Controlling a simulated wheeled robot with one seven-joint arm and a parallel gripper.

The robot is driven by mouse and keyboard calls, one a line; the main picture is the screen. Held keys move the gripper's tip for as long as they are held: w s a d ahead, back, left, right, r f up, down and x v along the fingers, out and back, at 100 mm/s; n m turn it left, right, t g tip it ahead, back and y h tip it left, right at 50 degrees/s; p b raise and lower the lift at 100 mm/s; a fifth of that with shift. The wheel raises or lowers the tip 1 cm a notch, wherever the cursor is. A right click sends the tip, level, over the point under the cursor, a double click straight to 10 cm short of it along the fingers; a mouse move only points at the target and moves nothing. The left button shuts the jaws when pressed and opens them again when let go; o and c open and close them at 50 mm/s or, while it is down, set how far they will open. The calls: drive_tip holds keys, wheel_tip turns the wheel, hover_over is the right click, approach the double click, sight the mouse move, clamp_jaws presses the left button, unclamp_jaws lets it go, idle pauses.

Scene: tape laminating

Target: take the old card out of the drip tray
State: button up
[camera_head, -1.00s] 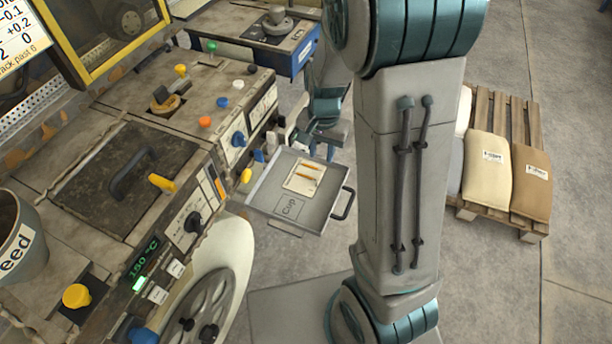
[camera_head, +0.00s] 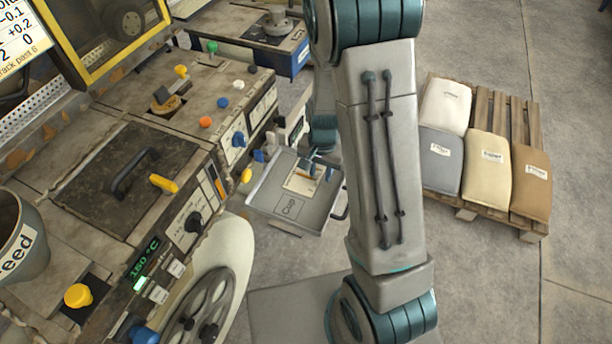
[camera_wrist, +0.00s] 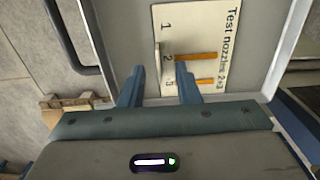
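The old card (camera_head: 300,182) is cream with orange stripes and lies in the grey drip tray (camera_head: 262,192). In the wrist view the card (camera_wrist: 208,25) reads "Test nozzles 2+3", with numbers 1, 2, 3 and two orange stripes. A pale upright tab stands at the card's near part. My gripper (camera_wrist: 161,70) is open, with its two blue fingers apart at the card's near left edge. The left finger is over bare tray and the right one is over the card's edge. Nothing is clearly held. In the head view my gripper (camera_head: 318,166) partly covers the card's far right part.
A square marked "Cup" (camera_head: 291,207) is on the tray floor beside the card. The tray's dark handle (camera_wrist: 68,38) is at upper left in the wrist view. The machine (camera_head: 215,190) with knobs stands left of the tray. A pallet (camera_head: 510,105) with sacks is at right.

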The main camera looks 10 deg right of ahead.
clamp_jaws()
drive_tip(key=shift+r, duration=0.15)
